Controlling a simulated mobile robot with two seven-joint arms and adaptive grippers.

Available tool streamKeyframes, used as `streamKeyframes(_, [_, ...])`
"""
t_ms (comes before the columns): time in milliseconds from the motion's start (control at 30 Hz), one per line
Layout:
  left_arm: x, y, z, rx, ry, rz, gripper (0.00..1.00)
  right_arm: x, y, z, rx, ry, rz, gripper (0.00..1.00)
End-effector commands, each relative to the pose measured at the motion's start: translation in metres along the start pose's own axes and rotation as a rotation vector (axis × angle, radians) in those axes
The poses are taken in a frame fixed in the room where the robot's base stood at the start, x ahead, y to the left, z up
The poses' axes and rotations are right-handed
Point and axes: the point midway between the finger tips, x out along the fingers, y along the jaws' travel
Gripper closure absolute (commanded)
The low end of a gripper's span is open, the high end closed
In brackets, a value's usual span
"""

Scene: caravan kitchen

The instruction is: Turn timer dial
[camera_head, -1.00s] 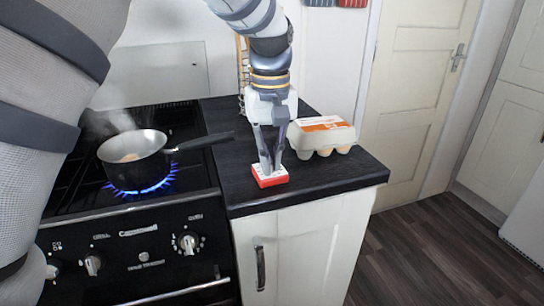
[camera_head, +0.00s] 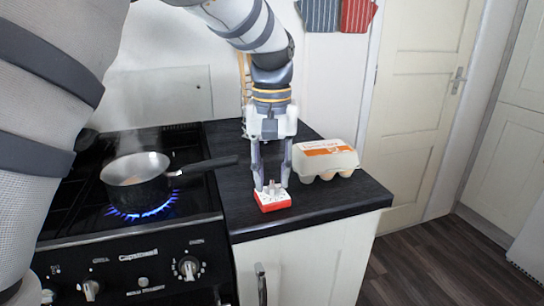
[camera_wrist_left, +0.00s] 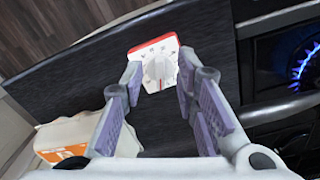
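The timer (camera_head: 273,203) is a small red and white block with a white face, lying on the dark worktop near its front edge. Its pale dial (camera_wrist_left: 159,68) stands up from the face in the left wrist view, with a red mark on it. My left gripper (camera_head: 272,186) points down over the timer. Its two fingers are apart, one on each side of the dial; the left wrist view shows gaps beside the dial. Whether a fingertip touches the timer's face cannot be told. My right gripper is not in view.
An egg carton (camera_head: 324,159) with an orange label stands close right of the gripper. On the left, a steaming pan (camera_head: 137,180) sits over a lit blue flame on the hob, its handle (camera_head: 208,164) reaching over the worktop (camera_head: 330,200).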

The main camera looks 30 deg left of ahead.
Motion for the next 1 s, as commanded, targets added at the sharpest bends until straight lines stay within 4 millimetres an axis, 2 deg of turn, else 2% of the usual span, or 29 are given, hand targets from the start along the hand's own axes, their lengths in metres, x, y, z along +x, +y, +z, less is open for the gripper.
streamKeyframes(100, [-0.035,0.0,-0.001,0.0,0.008,0.003,0.72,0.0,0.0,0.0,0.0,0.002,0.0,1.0])
streamKeyframes(200, [-0.061,0.0,-0.001,0.0,0.007,0.003,0.72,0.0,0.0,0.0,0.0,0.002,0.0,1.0])
streamKeyframes(400, [-0.095,0.0,0.0,0.0,0.003,0.001,0.72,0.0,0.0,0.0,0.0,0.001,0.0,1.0])
streamKeyframes(667, [-0.101,0.0,0.0,0.0,0.001,0.0,0.72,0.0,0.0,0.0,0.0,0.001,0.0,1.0])
streamKeyframes(900, [-0.095,0.001,-0.004,-0.027,-0.006,-0.011,0.72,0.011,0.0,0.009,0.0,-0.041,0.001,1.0])
streamKeyframes(1000, [-0.094,0.001,-0.003,-0.03,-0.003,-0.003,0.72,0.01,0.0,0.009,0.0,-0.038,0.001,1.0])
